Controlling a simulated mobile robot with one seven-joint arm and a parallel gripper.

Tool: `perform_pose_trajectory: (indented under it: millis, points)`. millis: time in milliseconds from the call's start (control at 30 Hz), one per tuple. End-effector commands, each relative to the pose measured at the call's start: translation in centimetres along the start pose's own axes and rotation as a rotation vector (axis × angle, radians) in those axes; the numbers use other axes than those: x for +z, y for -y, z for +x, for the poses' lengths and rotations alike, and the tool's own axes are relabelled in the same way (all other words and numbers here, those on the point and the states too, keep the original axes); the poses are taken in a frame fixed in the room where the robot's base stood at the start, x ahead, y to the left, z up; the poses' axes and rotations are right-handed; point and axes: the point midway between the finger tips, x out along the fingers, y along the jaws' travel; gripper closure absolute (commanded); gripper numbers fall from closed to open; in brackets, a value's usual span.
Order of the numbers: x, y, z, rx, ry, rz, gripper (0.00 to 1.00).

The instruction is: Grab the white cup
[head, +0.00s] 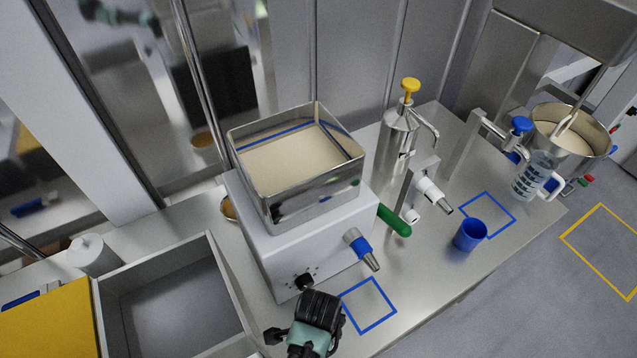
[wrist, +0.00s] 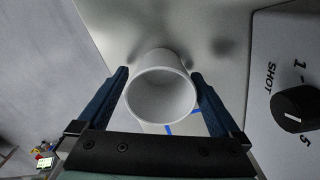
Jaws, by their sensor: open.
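The white cup (wrist: 162,92) shows in the wrist view with its round mouth facing the camera, between the two blue fingers of my gripper (wrist: 160,77). The fingers are open, one on each side of the cup, with a narrow gap visible at each side. In the head view my gripper (head: 318,308) is at the bottom middle, in front of the white dispensing machine (head: 310,255). The cup is not visible there and seems hidden by the gripper.
The machine's black knob (wrist: 293,108) is close on the right in the wrist view. A blue taped square (head: 368,305) lies on the steel table right of the gripper. A grey bin (head: 228,288) stands left. A blue cup (head: 470,235) stands farther right.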

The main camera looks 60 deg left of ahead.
Motion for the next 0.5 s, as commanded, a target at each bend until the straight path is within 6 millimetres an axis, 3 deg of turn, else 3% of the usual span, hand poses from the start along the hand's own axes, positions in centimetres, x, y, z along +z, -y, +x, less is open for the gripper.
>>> perform_pose_trajectory:
  millis: [333,500]
  points:
    - [0.0,0.02,0.72,-0.001,0.0,0.0,0.0]
    - [0.0,0.01,0.71,-0.001,0.0,0.0,0.31]
